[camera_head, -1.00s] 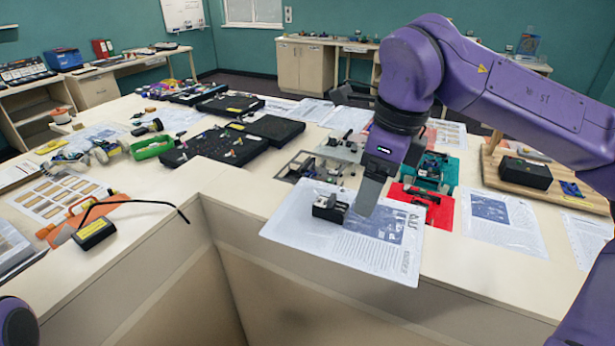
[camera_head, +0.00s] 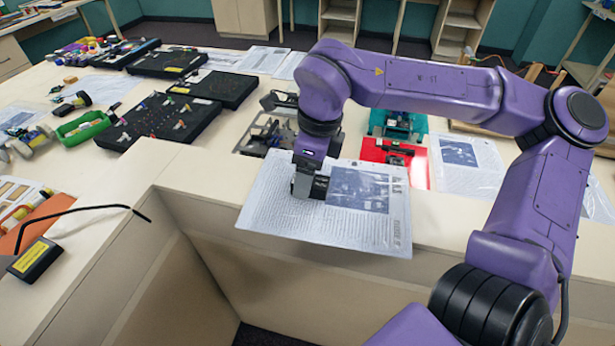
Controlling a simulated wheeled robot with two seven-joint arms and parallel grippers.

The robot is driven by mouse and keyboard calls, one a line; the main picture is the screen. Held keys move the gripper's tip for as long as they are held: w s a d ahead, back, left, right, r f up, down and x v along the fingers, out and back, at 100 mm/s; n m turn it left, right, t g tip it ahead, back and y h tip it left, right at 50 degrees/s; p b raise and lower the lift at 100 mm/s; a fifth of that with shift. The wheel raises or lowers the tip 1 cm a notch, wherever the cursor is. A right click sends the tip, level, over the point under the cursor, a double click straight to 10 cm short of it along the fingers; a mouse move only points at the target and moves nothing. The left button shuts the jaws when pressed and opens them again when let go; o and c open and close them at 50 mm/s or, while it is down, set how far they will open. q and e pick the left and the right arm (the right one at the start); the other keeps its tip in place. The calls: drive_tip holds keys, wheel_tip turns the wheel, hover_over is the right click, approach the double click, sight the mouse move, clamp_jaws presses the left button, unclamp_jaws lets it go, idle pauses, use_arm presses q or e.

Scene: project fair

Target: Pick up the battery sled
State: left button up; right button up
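A small black part (camera_head: 320,187), which I take to be the battery sled, sits on a printed sheet (camera_head: 280,225) at the front edge of the table. Most of it is hidden behind my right gripper (camera_head: 303,188). The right gripper points down at the part, with its grey fingers low at the sheet and against or around its left side. Only a dark piece shows to the right of the fingers. I cannot tell whether the fingers are closed on it. My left gripper is out of view.
Behind the sheet lie a grey plate with parts (camera_head: 268,133), a red plate (camera_head: 420,160) and a teal tray (camera_head: 425,123). Black foam trays (camera_head: 160,122) and a green bin (camera_head: 83,127) are at left.

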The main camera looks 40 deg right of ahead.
drive_tip(key=shift+f, duration=0.15)
drive_tip(key=shift+s, duration=0.25)
drive_tip(key=shift+s+r, duration=0.25)
drive_tip(key=shift+s, duration=0.05)
drive_tip(key=shift+c, duration=0.9)
drive_tip(key=c, duration=0.9)
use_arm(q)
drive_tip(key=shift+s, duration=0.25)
use_arm(e)
drive_tip(key=shift+w+f, duration=0.1)
drive_tip(key=shift+w, duration=0.05)
